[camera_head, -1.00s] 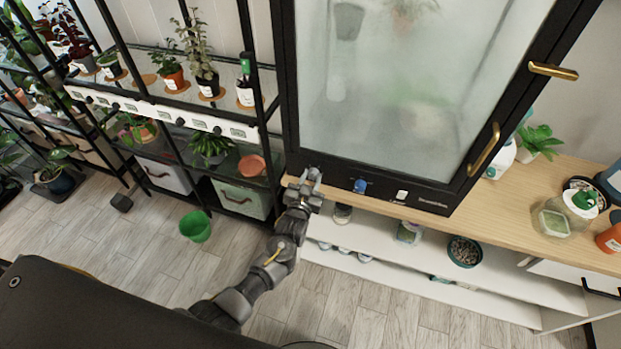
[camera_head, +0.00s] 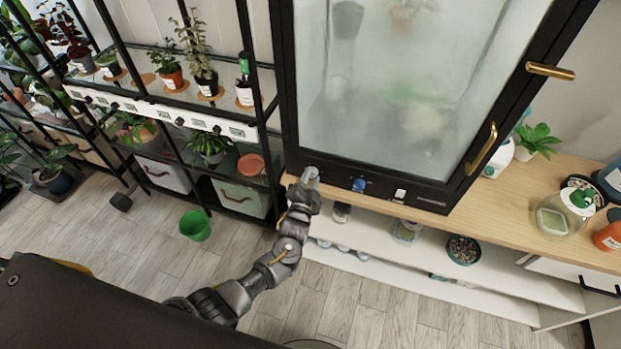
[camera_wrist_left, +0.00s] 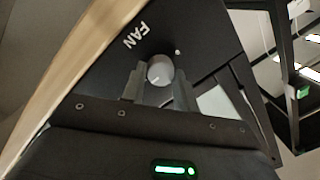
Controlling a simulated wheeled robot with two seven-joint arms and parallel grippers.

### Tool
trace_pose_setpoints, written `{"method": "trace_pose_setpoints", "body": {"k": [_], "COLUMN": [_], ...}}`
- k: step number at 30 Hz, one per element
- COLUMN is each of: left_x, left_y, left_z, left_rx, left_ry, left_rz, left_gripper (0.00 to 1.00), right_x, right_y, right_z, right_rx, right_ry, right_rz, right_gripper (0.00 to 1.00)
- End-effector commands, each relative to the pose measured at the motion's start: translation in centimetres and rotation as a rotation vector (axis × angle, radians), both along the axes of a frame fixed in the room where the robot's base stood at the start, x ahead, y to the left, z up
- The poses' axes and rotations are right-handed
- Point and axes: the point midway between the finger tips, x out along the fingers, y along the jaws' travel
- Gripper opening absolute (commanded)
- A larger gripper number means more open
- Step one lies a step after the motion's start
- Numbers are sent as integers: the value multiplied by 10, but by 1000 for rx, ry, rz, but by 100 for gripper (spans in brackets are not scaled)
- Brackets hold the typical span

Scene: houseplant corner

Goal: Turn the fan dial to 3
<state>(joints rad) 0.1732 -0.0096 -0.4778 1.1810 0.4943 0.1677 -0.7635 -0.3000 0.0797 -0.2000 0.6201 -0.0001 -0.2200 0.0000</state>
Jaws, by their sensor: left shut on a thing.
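The fan dial (camera_wrist_left: 160,72) is a light grey round knob beside the white word FAN on the black lower panel of the glass cabinet (camera_head: 400,90). In the left wrist view it sits between the two fingers of my left gripper (camera_wrist_left: 158,85), which is shut on it. A short mark shows on the dial's face, but no numbers are readable. In the head view my left gripper (camera_head: 309,180) is at the left end of the cabinet's lower panel and mostly hides the dial. My right gripper is not in view.
A blue knob (camera_head: 359,185) and a white switch (camera_head: 400,194) are on the same panel to the right. The wooden counter (camera_head: 500,215) runs under the cabinet. A plant shelf stands left, with a green bucket (camera_head: 195,226) on the floor.

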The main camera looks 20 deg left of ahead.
Motion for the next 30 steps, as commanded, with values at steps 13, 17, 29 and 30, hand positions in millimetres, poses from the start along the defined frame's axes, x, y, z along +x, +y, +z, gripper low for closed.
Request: {"method": "trace_pose_setpoints", "body": {"k": [13,17,29,30], "left_x": [-1,-1,0,0], "left_y": [0,0,0,0], "left_z": [-1,-1,-1,-1], "left_rx": [63,62,61,61], "left_ry": [-2,-2,-3,-3], "left_rz": [-1,-1,-1,-1], "left_gripper": [7,7,51,51], "right_x": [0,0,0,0], "right_y": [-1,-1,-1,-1], "right_z": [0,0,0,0], "right_rx": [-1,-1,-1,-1], "right_ry": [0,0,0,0], "right_rz": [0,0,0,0], "right_gripper": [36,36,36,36]}}
